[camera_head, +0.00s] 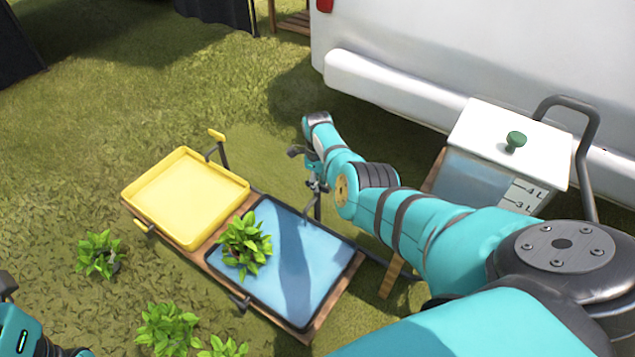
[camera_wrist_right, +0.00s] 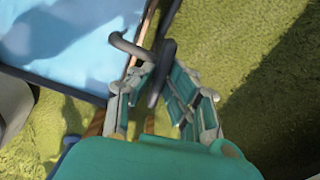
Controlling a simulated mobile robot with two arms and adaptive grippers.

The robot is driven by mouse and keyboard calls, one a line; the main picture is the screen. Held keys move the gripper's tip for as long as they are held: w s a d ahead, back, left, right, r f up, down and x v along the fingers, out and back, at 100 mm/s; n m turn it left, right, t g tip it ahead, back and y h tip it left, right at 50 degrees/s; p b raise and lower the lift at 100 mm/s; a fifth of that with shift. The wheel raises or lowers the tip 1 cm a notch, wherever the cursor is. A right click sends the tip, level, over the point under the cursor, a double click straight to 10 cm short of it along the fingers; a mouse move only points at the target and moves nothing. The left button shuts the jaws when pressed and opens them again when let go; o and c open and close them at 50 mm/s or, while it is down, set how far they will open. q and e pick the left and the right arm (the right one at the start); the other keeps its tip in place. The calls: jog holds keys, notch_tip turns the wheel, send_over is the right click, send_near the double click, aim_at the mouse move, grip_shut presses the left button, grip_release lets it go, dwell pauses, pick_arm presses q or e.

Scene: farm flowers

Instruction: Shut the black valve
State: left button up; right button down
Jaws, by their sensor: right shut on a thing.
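The black valve (camera_wrist_right: 160,75) is a dark lever beside a grey bent spout in the right wrist view. My right gripper (camera_wrist_right: 155,98) has its fingers on both sides of the lever and is shut on it. In the head view my right gripper (camera_head: 316,172) is at the top of the pipe at the back edge of the blue tray (camera_head: 325,255). There the valve is mostly hidden by the gripper. Part of my left arm shows at the lower left corner of the head view, with its fingers out of sight.
A yellow tray (camera_head: 180,195) stands left of the blue one, with a yellow valve (camera_head: 217,135) behind it. A leafy plant (camera_head: 246,246) is at the blue tray's left side. More plants (camera_head: 98,255) stand on the grass. A white-lidded tank (camera_head: 510,140) and a white vehicle (camera_head: 420,50) are at the right.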

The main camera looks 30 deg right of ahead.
jog(key=shift+m, duration=0.9)
jog(key=c, duration=1.3)
grip_release()
jog(key=shift+c, duration=0.2)
notch_tip(320, 180, up, 12)
